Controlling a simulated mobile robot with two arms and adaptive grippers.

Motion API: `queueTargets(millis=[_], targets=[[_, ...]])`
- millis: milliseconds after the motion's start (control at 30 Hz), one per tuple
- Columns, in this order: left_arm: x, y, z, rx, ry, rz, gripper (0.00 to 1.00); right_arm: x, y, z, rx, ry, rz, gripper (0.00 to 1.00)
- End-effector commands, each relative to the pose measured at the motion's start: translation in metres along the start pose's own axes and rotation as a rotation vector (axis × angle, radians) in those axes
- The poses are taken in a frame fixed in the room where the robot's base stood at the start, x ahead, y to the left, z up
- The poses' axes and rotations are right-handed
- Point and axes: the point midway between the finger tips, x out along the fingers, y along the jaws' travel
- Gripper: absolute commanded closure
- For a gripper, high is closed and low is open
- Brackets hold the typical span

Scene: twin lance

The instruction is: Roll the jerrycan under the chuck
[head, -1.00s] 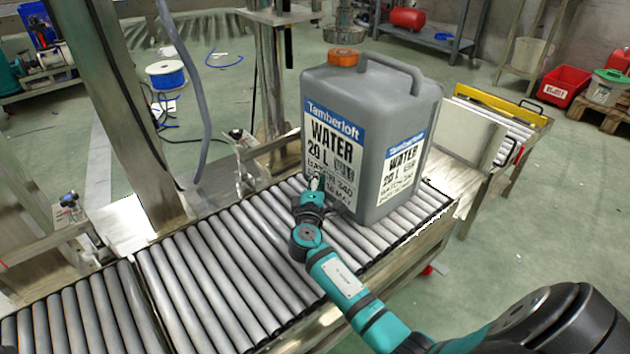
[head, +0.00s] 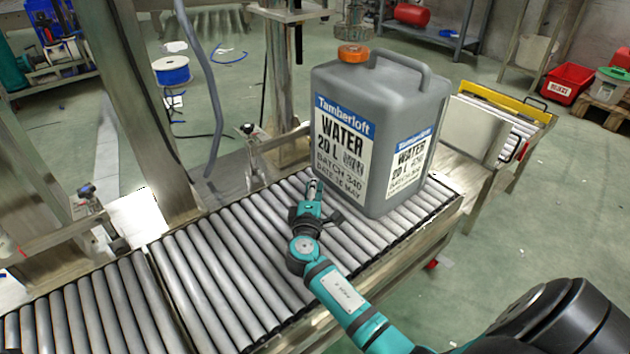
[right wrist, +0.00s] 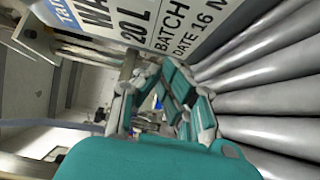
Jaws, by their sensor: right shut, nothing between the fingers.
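The grey jerrycan (head: 385,100) with an orange cap (head: 353,53) stands upright on the roller conveyor (head: 215,265). Its labels read "Tamberloft WATER 20 L". My left gripper is not in view.
A metal post (head: 140,110) rises at the conveyor's far side, with a grey hose (head: 205,90) beside it. Small clamp-like fittings (head: 250,140) line that side. The rollers left of the jerrycan are clear. A second roller section (head: 505,125) lies beyond at right.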

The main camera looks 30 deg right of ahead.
Motion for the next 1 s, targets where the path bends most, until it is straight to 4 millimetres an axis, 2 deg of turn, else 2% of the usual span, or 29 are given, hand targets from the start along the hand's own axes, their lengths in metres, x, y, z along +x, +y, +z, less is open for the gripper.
queueTargets(millis=[600,1000], targets=[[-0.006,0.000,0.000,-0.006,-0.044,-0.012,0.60,-0.046,0.000,-0.001,0.000,0.001,-0.002,1.00],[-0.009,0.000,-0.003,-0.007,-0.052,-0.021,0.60,-0.062,0.000,-0.001,0.001,0.000,-0.001,1.00]])
